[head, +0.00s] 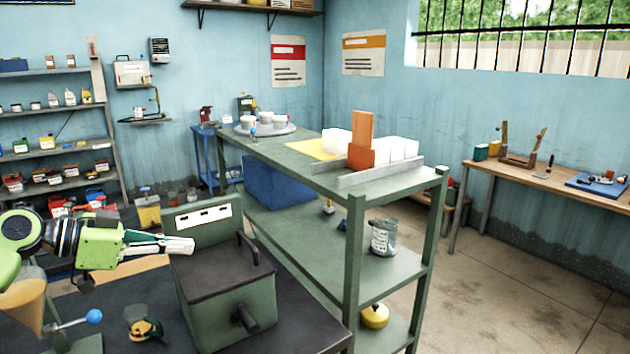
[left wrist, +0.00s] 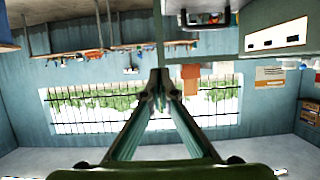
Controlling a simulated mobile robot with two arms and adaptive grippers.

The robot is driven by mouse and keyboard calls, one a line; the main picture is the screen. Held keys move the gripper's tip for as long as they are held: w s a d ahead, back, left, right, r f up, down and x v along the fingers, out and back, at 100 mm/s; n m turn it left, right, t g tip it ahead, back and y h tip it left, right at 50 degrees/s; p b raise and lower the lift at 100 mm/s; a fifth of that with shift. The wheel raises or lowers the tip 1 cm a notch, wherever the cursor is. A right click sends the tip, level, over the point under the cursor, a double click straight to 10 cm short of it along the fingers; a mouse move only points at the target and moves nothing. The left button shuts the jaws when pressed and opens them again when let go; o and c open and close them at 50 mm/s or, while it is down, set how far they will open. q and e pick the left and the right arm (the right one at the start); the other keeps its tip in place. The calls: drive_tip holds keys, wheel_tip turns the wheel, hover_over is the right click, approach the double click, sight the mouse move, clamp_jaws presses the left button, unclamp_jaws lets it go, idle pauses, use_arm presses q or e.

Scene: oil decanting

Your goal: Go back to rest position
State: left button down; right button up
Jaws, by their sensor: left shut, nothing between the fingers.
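My left gripper (head: 186,245) comes in from the left in the head view, level and pointing right. It is shut and empty, in front of the upright back panel of a dark green metal box (head: 220,290) on the dark table. In the left wrist view the two fingers (left wrist: 160,78) meet at their tips with nothing between them. That view is upside down, with the barred window behind the fingers. My right gripper is in neither view.
A green shelf cart (head: 350,235) stands right of the box, with an orange block (head: 361,140) and white containers on top. A funnel-like vessel (head: 25,300) and a blue-knobbed lever (head: 93,316) are at lower left. A workbench (head: 545,180) stands far right, with open floor before it.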

use_arm(q)
drive_tip(key=s+d+f+n+g+y, duration=0.1)
drive_tip(key=s+d+f, duration=0.4)
drive_tip(key=f, duration=0.6)
drive_tip(key=s+d+f+g+y, duration=0.1)
drive_tip(key=s+d+f+y, duration=0.15)
drive_tip(key=s+f, duration=0.55)
drive_tip(key=s+d+f+n+g+y, duration=0.15)
drive_tip(key=s+d+f, duration=0.3)
drive_tip(key=f, duration=0.85)
drive_tip(key=s+a+f+n+y, duration=0.3)
drive_tip(key=s, duration=0.7)
drive_tip(key=s+a+f+n+y, duration=0.3)
drive_tip(key=s+n, duration=0.1)
drive_tip(key=s, duration=0.5)
wheel_tip(320, 180, down, 27)
drive_tip(key=s+g, duration=0.2)
drive_tip(key=s, duration=0.1)
drive_tip(key=s+a+f+g, duration=0.1)
drive_tip(key=s+a+f, duration=0.2)
drive_tip(key=s+f, duration=1.3)
drive_tip(key=shift+s+a+m+b, duration=0.15)
drive_tip(key=shift+m+b, duration=0.2)
drive_tip(key=shift+b, duration=0.1)
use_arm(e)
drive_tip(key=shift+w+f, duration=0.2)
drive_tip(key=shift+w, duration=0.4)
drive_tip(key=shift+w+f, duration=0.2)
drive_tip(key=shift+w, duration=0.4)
